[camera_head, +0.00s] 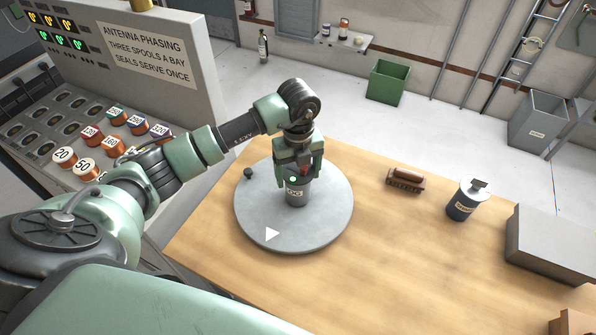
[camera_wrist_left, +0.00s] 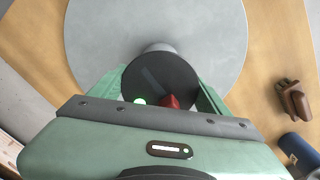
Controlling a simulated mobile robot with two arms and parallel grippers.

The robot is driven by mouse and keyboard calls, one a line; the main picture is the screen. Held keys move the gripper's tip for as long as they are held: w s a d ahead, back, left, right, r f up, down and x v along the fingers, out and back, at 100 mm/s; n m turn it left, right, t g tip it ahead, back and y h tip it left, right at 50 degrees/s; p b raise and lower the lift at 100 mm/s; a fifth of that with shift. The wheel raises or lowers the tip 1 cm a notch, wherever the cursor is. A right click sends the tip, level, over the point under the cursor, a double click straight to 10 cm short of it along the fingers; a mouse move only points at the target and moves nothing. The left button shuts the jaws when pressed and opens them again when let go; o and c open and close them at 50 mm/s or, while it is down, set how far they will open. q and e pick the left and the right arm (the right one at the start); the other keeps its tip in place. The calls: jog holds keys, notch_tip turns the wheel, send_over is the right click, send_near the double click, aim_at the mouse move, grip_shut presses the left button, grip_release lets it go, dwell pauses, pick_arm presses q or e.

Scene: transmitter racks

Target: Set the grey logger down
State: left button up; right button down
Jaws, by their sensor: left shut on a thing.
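The grey logger (camera_head: 296,195) is a small upright cylinder with a pale label, partly hidden by the fingers in the head view. In the left wrist view its dark round top (camera_wrist_left: 160,80) shows a green light and a red part. My left gripper (camera_head: 298,178) points down and is shut on the logger. It holds the logger over the middle of a round grey disc (camera_head: 325,222) on the wooden table. I cannot tell whether its base touches the disc. My right gripper is not in view.
The disc bears a white triangle mark (camera_head: 272,234) and a small dark knob (camera_head: 248,173). A brown brush (camera_head: 405,180), a dark blue canister (camera_head: 462,204) and a grey box (camera_head: 556,246) stand right on the table (camera_head: 400,260). A console with numbered spools (camera_head: 88,168) is at left.

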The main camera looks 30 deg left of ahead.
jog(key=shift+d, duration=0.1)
pick_arm(q)
jog(key=shift+f, duration=0.15)
jog(key=o, duration=1.3)
jog(key=shift+f, duration=0.1)
jog(key=o, duration=0.4)
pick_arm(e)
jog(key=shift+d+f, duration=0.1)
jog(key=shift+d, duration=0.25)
pick_arm(q)
jog(key=shift+o, duration=0.2)
jog(key=shift+r, duration=0.2)
notch_tip(320, 180, up, 11)
jog(key=b, duration=0.3)
jog(key=shift+r, duration=0.55)
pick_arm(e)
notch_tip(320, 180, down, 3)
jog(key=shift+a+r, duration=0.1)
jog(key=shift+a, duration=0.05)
